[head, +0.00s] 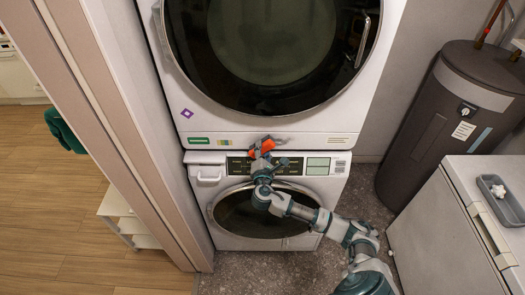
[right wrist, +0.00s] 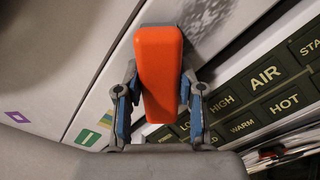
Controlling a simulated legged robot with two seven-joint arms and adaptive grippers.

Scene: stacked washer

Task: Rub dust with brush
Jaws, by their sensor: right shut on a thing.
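The brush shows as an orange block (head: 262,147) in the head view, at the seam between the stacked machines. In the right wrist view the orange brush (right wrist: 160,65) stands between two blue-padded fingers. My right gripper (right wrist: 158,85) is shut on it; in the head view the gripper (head: 264,160) is in front of the lower washer's control panel. The dust is a grey speckled smudge (right wrist: 205,25) on the white panel, just beyond the brush. The brush's far side is hidden, so I cannot tell whether it touches the panel. My left gripper is out of view.
The upper machine (head: 310,125) sits on the lower washer (head: 200,158), which has a dark control panel (right wrist: 270,90). A doorframe (head: 125,120) borders the left. A grey tank (head: 440,120) and a white cabinet (head: 435,235) with a grey tray (head: 490,183) stand right.

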